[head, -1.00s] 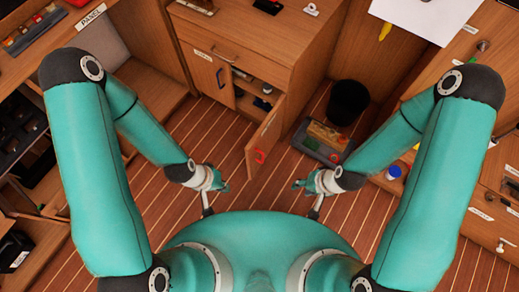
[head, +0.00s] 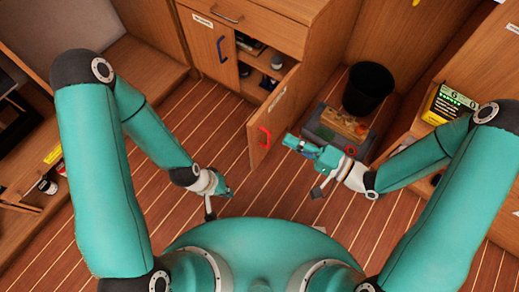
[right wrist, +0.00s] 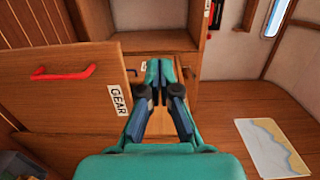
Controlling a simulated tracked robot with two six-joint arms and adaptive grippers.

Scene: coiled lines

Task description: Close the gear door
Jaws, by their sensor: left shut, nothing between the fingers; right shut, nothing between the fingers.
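The gear door (head: 284,104) stands open, swung out from the cabinet (head: 262,34), with its red handle (head: 264,138) on the face toward the right. In the right wrist view the door (right wrist: 70,90) fills the left side, with its red handle (right wrist: 63,73) and a GEAR label (right wrist: 118,100). My right gripper (head: 288,141) is shut and empty, to the right of the handle on the door's outer side, seemingly apart from it. It shows shut in the right wrist view (right wrist: 159,68). My left gripper (head: 228,194) is shut and empty, low over the floor, left of the door.
Small items stand on the open cabinet's shelves. A second door with a blue handle (head: 221,49) is at its left. A black bin (head: 369,89) and a grey crate (head: 326,131) of items stand right of the gear door. Planked floor lies clear around the left gripper.

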